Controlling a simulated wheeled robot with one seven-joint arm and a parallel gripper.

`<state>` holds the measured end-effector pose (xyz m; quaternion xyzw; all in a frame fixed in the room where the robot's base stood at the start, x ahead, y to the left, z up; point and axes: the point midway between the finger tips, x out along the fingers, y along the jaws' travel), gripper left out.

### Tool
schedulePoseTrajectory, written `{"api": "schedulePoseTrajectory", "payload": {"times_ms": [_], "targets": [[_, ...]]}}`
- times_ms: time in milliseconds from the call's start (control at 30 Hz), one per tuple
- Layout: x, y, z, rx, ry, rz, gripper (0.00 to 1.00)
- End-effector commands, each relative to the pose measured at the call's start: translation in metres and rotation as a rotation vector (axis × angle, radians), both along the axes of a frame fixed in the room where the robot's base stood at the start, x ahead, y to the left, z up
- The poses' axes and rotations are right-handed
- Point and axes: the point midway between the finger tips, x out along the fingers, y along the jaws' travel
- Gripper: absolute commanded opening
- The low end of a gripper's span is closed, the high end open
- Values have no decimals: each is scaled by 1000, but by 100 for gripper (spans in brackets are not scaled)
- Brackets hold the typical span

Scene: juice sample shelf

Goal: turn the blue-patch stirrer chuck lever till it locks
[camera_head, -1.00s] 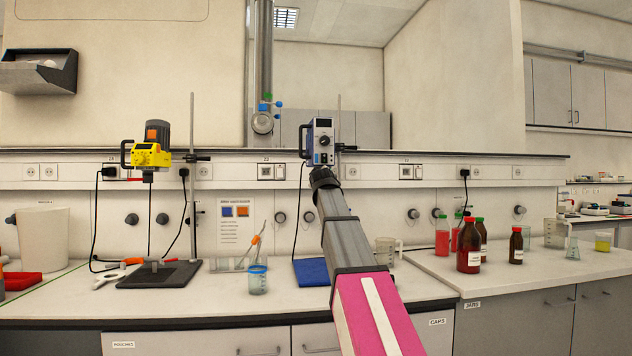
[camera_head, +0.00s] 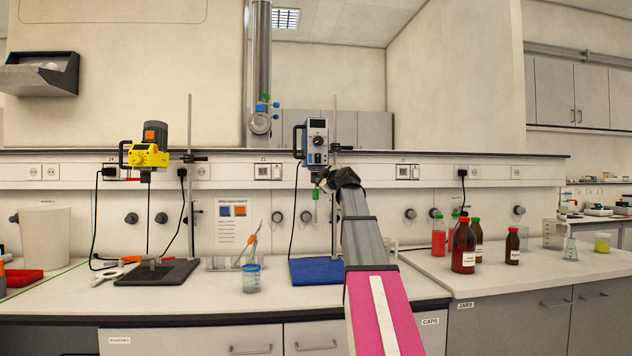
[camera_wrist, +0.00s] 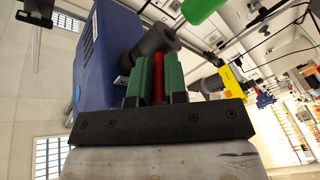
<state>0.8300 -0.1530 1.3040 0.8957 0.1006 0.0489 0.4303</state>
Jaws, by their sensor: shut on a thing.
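The blue stirrer (camera_head: 317,140) hangs on its stand at the middle of the bench, above a blue base plate (camera_head: 318,270). Its blue housing (camera_wrist: 97,55) fills the left of the wrist view, with the dark grey chuck (camera_wrist: 152,45) at its end. My gripper (camera_head: 322,184) is at the chuck, below the stirrer body. In the wrist view my gripper (camera_wrist: 159,78) has its green pads closed on a red lever (camera_wrist: 158,72) beside the chuck. A green part (camera_wrist: 203,8) lies just beyond. The lever is too small to make out in the head view.
A yellow stirrer (camera_head: 149,155) stands to the left over a dark plate. A small cup (camera_head: 251,278) sits on the bench between the two stands. Brown bottles (camera_head: 463,246) stand to the right. The stand rod (camera_head: 335,130) rises close behind my gripper.

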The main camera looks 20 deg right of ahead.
Motion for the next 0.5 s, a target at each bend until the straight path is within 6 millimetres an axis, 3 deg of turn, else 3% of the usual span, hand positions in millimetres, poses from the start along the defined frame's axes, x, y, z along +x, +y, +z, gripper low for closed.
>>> {"api": "schedulePoseTrajectory", "payload": {"times_ms": [500], "targets": [[7, -17, 0, -2, 1, 284, 0]]}}
